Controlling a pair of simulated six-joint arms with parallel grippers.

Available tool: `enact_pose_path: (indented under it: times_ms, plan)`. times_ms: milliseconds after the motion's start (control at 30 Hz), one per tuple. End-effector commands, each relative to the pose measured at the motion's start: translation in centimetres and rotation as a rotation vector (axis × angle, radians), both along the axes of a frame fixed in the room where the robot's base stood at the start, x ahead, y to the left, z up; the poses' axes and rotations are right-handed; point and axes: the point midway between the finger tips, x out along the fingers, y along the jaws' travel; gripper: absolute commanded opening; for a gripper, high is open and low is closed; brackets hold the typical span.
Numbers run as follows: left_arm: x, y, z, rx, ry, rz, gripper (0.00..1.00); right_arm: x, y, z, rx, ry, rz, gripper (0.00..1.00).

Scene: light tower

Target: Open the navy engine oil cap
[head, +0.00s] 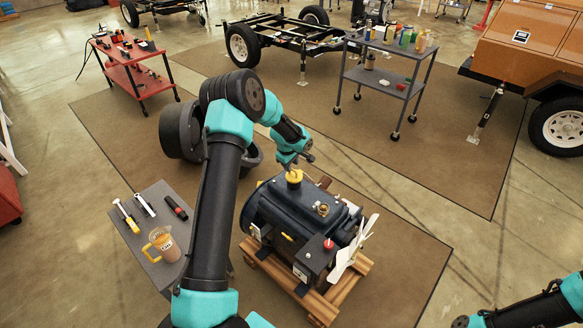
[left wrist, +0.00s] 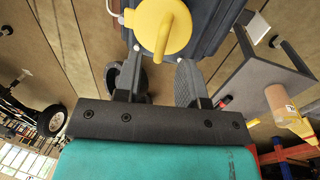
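The navy engine (head: 290,215) sits on a wooden pallet (head: 318,312). Its yellow oil cap (head: 294,176) is on top and seated, with a raised grip bar; it also shows at the top of the left wrist view (left wrist: 178,32). My left gripper (head: 296,163) is just above and behind the cap.
A small grey table (head: 155,265) at left holds a jug (head: 164,243) and several tools. A white fan (head: 352,250) is on the engine's right side. A grey cart (head: 384,78) with bottles and a red cart (head: 130,75) stand farther back. Mat floor right of the engine is clear.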

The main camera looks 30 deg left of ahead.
Motion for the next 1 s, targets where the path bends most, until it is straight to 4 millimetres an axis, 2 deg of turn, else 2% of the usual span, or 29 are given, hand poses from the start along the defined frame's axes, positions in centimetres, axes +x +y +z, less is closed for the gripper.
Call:
enact_pose_path:
  times_ms: [100, 200, 500, 900, 1000]
  plan:
    - [0.3, 0.0, -1.3, 0.0, 0.0, -0.001, 0.37, 0.0, 0.0, 0.0, 0.0, 0.0, 0.0, 0.43]
    - [0.4, 0.0, -1.8, 0.0, -0.001, 0.0, 0.37, 0.0, 0.0, 0.0, 0.0, 0.0, 0.0, 0.43]
    - [0.4, -0.1, -2.0, 0.0, -0.001, 0.0, 0.37, 0.0, 0.0, 0.0, 0.0, 0.0, 0.0, 0.43]
    - [0.4, -0.1, -2.0, 0.0, -0.001, -0.001, 0.0, 0.0, 0.0, 0.0, 0.0, 0.0, 0.0, 0.43]
    - [0.4, -0.1, -2.0, 0.0, -0.001, -0.001, 0.0, 0.0, 0.0, 0.0, 0.0, 0.0, 0.0, 0.43]
